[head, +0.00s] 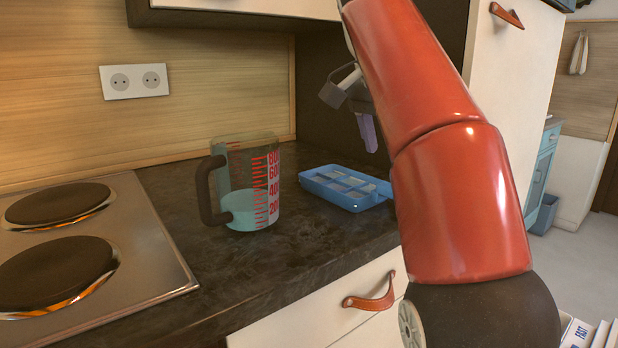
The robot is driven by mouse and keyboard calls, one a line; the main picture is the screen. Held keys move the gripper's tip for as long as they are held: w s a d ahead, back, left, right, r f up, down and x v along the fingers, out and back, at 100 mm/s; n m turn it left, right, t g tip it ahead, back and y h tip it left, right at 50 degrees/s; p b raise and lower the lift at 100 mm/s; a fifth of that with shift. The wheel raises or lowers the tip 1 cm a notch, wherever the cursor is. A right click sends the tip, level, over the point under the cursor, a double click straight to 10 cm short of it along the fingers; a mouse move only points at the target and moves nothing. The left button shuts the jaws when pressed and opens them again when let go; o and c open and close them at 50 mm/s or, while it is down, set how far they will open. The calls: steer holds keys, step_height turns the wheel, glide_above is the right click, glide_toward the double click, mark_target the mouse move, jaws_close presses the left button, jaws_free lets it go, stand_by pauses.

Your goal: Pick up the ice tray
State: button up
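A blue ice tray (346,187) with several compartments lies flat on the dark countertop, right of the measuring cup. My gripper (364,134) hangs above the tray, apart from it, at the upper middle of the head view. It is partly hidden behind my red arm. One purplish finger shows pointing down; whether the fingers are open or shut cannot be made out. The right end of the tray is close to my arm's outline in the picture.
A clear measuring cup (246,185) with red marks and a dark handle stands left of the tray. A stove (85,255) with two hotplates is at the left. A drawer with a leather pull (372,296) is below the counter's front edge.

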steer(key=x, duration=0.2)
steer(key=a+b+x, duration=0.1)
steer(key=x, duration=0.1)
steer(key=b+x, duration=0.1)
steer(key=x, duration=0.2)
steer(key=shift+a+f, duration=0.1)
steer(key=shift+f, duration=0.2)
stand_by(0.3)
steer(key=c, duration=1.4)
